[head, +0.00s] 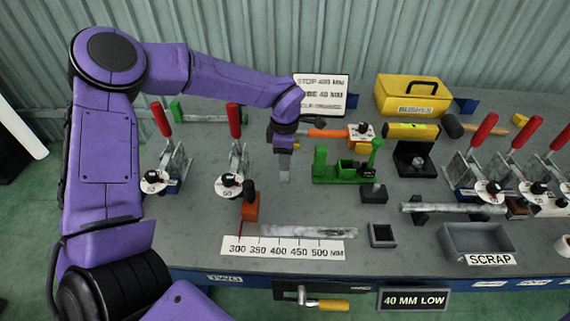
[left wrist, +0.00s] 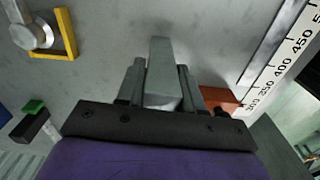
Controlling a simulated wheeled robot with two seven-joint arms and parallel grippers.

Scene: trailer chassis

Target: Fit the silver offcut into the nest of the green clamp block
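My left gripper (head: 284,165) points down above the table, left of the green clamp block. It is shut on the silver offcut (head: 284,174), a plain grey bar that hangs below the fingers. In the left wrist view the silver offcut (left wrist: 160,70) sits between the two fingers (left wrist: 160,88) and sticks out past them. The green clamp block (head: 331,179) stands on the table with a tall post at its left end and an open nest near its middle. The offcut is apart from the block. My right gripper is in neither view.
A ruler strip (head: 283,247) and a long grey bar (head: 310,232) lie in front. A dark block (head: 374,193) and small open box (head: 382,236) are right of them. Red-handled clamps (head: 234,168) stand left; a yellow toolbox (head: 412,95) is behind.

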